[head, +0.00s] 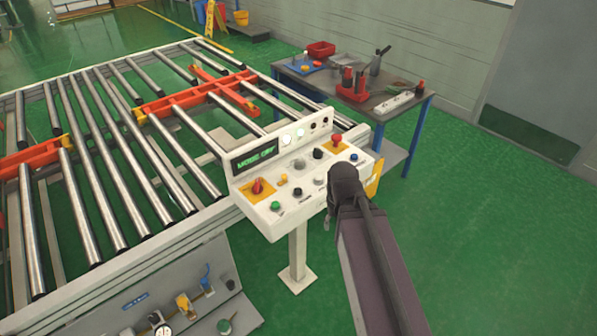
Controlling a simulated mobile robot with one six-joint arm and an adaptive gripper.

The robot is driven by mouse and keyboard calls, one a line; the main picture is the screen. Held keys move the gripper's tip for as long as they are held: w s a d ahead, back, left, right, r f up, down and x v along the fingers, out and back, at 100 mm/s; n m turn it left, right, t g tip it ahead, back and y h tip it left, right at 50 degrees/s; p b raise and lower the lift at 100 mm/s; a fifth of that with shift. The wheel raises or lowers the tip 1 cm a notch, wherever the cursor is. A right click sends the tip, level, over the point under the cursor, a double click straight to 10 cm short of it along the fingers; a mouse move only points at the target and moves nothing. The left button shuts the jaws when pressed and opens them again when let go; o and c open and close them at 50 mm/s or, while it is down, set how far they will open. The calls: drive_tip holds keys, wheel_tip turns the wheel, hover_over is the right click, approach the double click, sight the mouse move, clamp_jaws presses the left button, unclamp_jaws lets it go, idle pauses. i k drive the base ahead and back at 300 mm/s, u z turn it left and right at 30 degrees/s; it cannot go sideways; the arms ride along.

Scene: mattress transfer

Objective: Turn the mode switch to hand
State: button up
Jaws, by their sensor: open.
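A pale control panel (262,222) stands on a post at the corner of the roller table. Its dark display (254,157) shows green text that seems to read "MODE: OFF". The labels are too small to read, so I cannot tell which knob is the mode switch. My dark arm reaches up to the panel's right front edge and covers part of it. My gripper's fingers do not show.
The roller table (100,150) with orange-red transfer parts fills the left. A workbench (385,105) with tools stands behind the panel. A red button (336,141) and a blue button (354,157) sit on the panel's right part. Green floor at the right is clear.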

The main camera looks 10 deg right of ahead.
sight(298, 163)
drive_tip(key=k, duration=1.35)
drive_tip(key=z, duration=0.6)
drive_tip(key=i, duration=1.8)
drive_tip(key=u, duration=0.6)
